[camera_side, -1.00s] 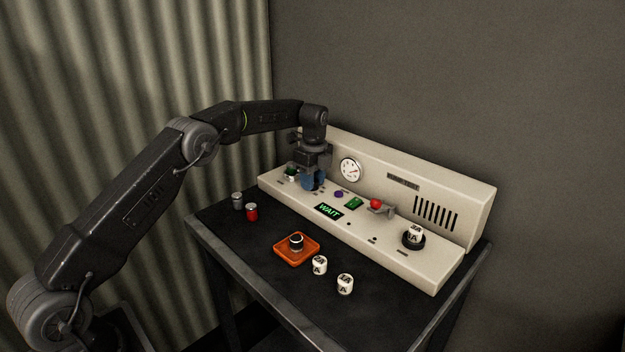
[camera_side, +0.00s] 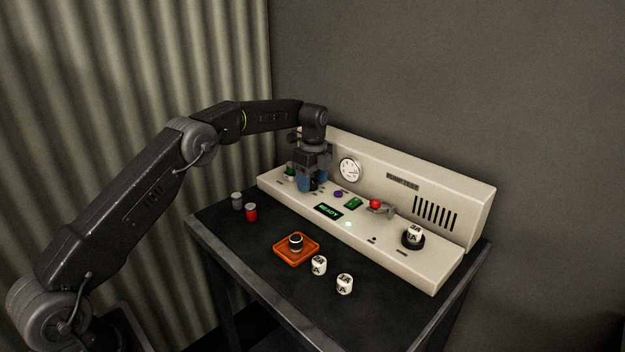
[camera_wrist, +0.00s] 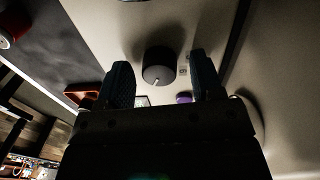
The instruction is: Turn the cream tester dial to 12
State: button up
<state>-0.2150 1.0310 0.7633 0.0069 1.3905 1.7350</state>
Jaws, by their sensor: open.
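The cream tester (camera_side: 450,262) stands along the back of the table, its small display (camera_side: 328,210) reading READY. The dial is a dark round knob (camera_wrist: 158,62) with a white pointer line, aimed down in the wrist view. My gripper (camera_side: 312,184) is over the left part of the panel, pointing down. Its blue fingers are open, one on each side of the knob, with visible gaps in the wrist view. The dial is mostly hidden by the fingers in the side view, and I cannot read its scale numbers.
A round gauge (camera_side: 350,169), purple button (camera_side: 338,194), green switch (camera_side: 355,203) and red-knobbed lever (camera_side: 376,203) are right of my gripper. An orange tray (camera_side: 280,256) with a black-and-white knob, white marked cylinders (camera_side: 319,265) and a red cylinder (camera_side: 251,212) stand in front.

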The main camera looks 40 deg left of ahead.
aim_at(313, 180)
jog(key=r, duration=0.7)
jog(key=shift+w+r, duration=0.2)
jog(key=shift+r, duration=0.1)
